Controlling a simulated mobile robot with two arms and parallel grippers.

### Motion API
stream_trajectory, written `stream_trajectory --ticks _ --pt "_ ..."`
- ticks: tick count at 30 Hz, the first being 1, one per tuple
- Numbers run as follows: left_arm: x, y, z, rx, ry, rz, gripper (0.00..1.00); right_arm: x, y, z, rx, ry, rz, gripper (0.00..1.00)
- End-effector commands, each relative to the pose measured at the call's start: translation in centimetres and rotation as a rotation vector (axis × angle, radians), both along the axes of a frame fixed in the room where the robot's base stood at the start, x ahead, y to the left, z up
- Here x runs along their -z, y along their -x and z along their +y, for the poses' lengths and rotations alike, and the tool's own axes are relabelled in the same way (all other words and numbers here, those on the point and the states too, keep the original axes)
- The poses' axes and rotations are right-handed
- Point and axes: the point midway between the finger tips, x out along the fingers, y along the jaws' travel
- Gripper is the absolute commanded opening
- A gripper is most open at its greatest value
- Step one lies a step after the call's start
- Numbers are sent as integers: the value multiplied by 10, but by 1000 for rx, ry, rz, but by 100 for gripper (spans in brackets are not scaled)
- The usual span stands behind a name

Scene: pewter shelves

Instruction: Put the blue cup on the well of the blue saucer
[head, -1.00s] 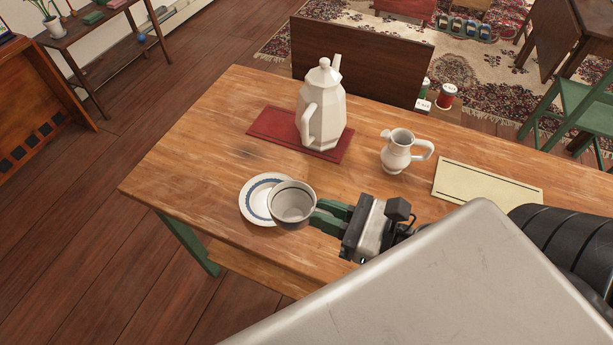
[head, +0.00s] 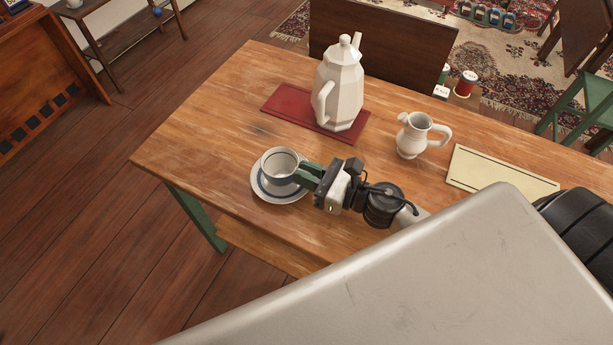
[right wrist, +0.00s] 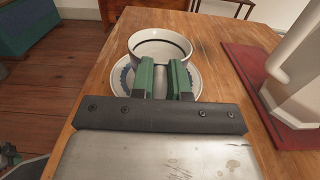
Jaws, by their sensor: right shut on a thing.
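The blue cup (head: 280,165), white with a dark band inside the rim, is upright over the blue saucer (head: 279,197). The saucer is white with a blue ring and lies on the wooden table. My right gripper (head: 308,177) is shut on the cup's near right side. In the right wrist view the green fingers (right wrist: 165,80) meet the wall of the cup (right wrist: 160,45), and the saucer (right wrist: 197,78) shows around and below it. The cup appears to be at the saucer's well, but its base is hidden, so contact is unclear. My left gripper is not in view.
A tall white pot (head: 341,85) stands on a red mat (head: 285,105) behind the saucer. A small white jug (head: 413,136) and a cream mat (head: 495,172) are to the right. The saucer is near the table's left front edge; bare wood surrounds it.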

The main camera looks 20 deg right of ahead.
Motion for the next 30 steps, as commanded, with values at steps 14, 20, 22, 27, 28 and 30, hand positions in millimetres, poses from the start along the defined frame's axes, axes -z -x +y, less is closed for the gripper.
stream_trajectory --ticks 14,20,22,27,28,30 --pt "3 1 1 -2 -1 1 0 10 1 0 0 2 1 41" --pt "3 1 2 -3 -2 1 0 9 0 0 0 1 0 41" --pt "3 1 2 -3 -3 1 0 9 1 -1 0 1 -1 41" --pt "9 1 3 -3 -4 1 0 11 13 -10 2 0 2 41" --pt "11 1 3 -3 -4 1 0 12 16 -13 2 0 2 41" --pt "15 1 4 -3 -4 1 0 12 27 -21 1 3 3 41"
